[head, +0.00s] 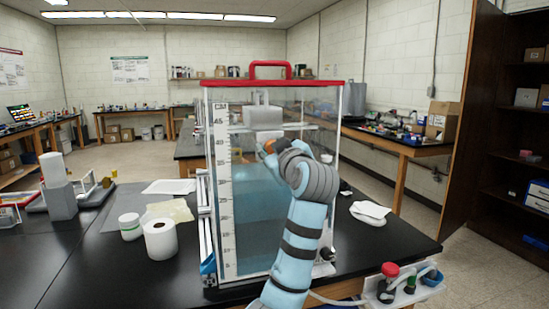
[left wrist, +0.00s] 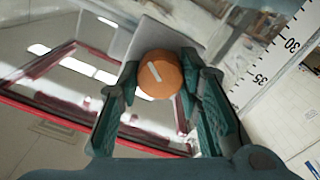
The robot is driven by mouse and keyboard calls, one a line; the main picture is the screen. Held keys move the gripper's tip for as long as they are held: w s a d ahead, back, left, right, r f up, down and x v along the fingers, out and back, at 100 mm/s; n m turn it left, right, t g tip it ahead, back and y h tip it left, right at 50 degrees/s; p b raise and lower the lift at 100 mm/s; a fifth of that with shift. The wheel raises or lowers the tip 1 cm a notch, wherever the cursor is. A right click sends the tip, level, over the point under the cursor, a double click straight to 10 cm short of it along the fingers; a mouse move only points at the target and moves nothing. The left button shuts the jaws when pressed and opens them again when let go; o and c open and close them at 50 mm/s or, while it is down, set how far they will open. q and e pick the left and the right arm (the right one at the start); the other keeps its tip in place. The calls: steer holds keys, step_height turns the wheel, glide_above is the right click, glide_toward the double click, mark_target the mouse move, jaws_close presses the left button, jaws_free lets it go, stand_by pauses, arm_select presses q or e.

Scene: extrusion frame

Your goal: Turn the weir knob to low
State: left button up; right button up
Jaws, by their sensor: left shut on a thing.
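The weir knob (left wrist: 160,75) is a round orange knob with a white pointer line, seen in the left wrist view between my left gripper's fingers. In the head view a bit of the orange knob (head: 269,146) shows at the front of the tank, mostly hidden by my arm. My left gripper (left wrist: 157,92) is shut on the knob, a finger on each side. The clear tank (head: 255,225) has a red lid rim and handle, a centimetre scale on its left edge and blue water inside. My right gripper is not in view.
The tank stands on a black bench (head: 100,262). A white paper roll (head: 160,240) and a white jar (head: 130,227) stand left of it. A white caddy (head: 405,288) with a red-capped bottle is at the front right. A wooden shelf (head: 480,130) stands at the right.

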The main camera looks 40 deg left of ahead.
arm_select(q)
steer(key=n+b, duration=0.2)
steer(key=n, duration=0.2)
steer(key=shift+f, duration=0.15)
steer(key=shift+n+b, duration=0.7)
steer(key=shift+n, duration=0.9)
steer(key=o, duration=1.1)
steer(key=shift+s, duration=0.1)
steer(key=shift+o, duration=0.2)
